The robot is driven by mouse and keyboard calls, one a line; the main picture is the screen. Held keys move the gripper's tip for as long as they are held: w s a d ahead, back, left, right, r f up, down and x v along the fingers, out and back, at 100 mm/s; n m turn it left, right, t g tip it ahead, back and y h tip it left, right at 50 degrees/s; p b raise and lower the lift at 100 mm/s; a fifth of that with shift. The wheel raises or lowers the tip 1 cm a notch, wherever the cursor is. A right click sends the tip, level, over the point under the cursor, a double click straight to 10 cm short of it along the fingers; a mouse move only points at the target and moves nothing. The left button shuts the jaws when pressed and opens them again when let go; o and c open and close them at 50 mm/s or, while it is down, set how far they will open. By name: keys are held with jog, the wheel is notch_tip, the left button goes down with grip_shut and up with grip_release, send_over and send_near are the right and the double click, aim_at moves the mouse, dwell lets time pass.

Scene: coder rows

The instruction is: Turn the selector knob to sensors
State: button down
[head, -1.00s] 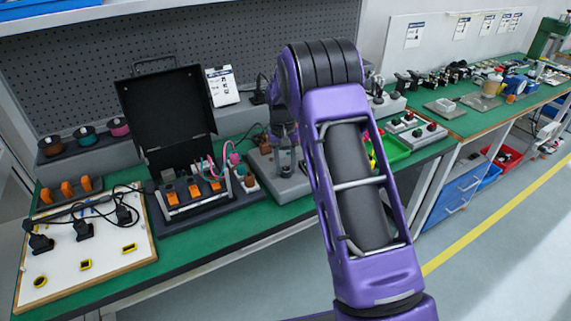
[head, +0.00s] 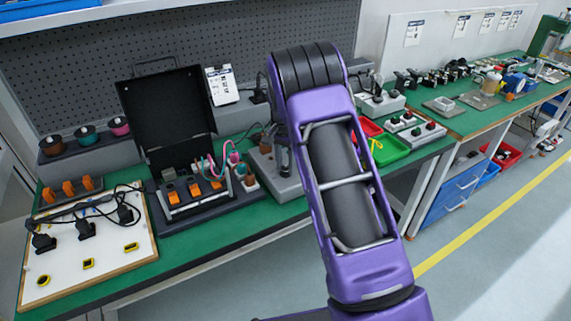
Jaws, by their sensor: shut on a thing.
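I cannot make out a selector knob or any "sensors" marking. My purple arm crosses the middle of the head view and covers part of the bench. My gripper is not visible; it may be hidden behind the arm. A grey fixture block (head: 289,189) stands on the bench just left of the arm, partly covered by it. An open black case (head: 168,118) with orange parts inside stands left of that block. No label near these things is readable.
A white board (head: 75,255) with black plugs and cables lies at the front left. Spools (head: 85,134) stand behind it. A green tray (head: 389,150) and a grey box with knobs (head: 380,103) are right of the arm. The floor in front is clear.

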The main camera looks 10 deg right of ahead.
aim_at(283, 167)
dwell(0.4)
jog(key=shift+c, duration=2.3)
grip_release()
jog(key=shift+r, duration=0.1)
notch_tip(283, 167, up, 17)
jog(key=p, duration=0.1)
jog(key=shift+w+a+r, duration=0.15)
jog(key=shift+w+a, duration=0.15)
